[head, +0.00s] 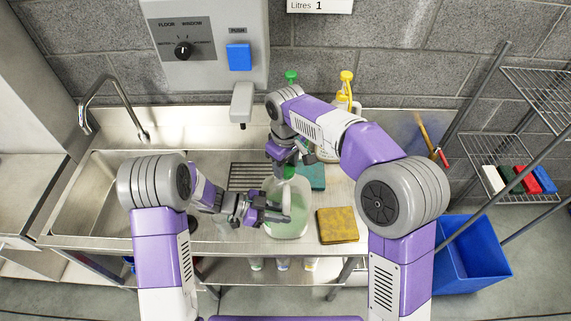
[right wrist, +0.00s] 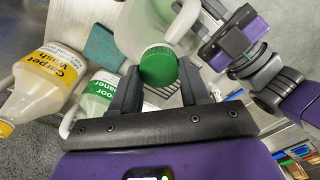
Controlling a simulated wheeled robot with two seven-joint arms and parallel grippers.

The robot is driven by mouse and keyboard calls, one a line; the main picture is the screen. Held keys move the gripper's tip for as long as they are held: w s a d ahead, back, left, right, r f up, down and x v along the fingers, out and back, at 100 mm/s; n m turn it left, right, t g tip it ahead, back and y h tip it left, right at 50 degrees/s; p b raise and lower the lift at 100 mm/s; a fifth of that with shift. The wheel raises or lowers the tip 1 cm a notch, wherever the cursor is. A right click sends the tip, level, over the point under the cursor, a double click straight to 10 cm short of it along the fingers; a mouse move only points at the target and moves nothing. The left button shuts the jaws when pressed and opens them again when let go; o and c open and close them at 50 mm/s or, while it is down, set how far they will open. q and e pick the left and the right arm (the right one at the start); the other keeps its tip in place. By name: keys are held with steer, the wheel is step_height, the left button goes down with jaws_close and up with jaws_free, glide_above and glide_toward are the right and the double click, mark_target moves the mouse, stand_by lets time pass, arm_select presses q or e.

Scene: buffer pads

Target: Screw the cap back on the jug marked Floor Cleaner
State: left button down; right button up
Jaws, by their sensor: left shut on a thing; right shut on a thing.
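The pale, translucent jug (head: 290,222) stands on the steel counter at the front; its marking is not readable. Its body also shows at the top of the right wrist view (right wrist: 138,22). My left gripper (head: 262,213) is shut on the jug's handle from the left. My right gripper (head: 286,162) is over the jug's top, shut on the green cap (right wrist: 158,66), which sits between its two dark fingers. The cap is at the jug's mouth; whether it is seated on the neck I cannot tell. A container with a green, partly hidden Floor Cleaner label (right wrist: 100,100) stands behind.
A Carpet Wash container (right wrist: 45,75) stands at the back. A teal pad (head: 313,178) lies behind the jug, a mustard pad (head: 337,226) to its right. The dispenser (head: 205,45) hangs above; its spout (head: 241,103) is behind my right gripper. The sink (head: 105,190) is left.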

steer(key=m, duration=0.6)
steer(key=shift+m, duration=0.3)
steer(key=m, duration=0.4)
steer(key=shift+d, duration=0.1)
steer(key=m, duration=0.6)
steer(key=shift+d, duration=0.1)
steer(key=m, duration=0.8)
steer(key=shift+s+m, duration=0.1)
steer(key=shift+m, duration=0.2)
steer(key=m, duration=0.8)
steer(key=shift+s, duration=0.1)
steer(key=m, duration=0.5)
steer(key=shift+f+m, duration=0.1)
steer(key=shift+m, duration=0.3)
steer(key=o, duration=1)
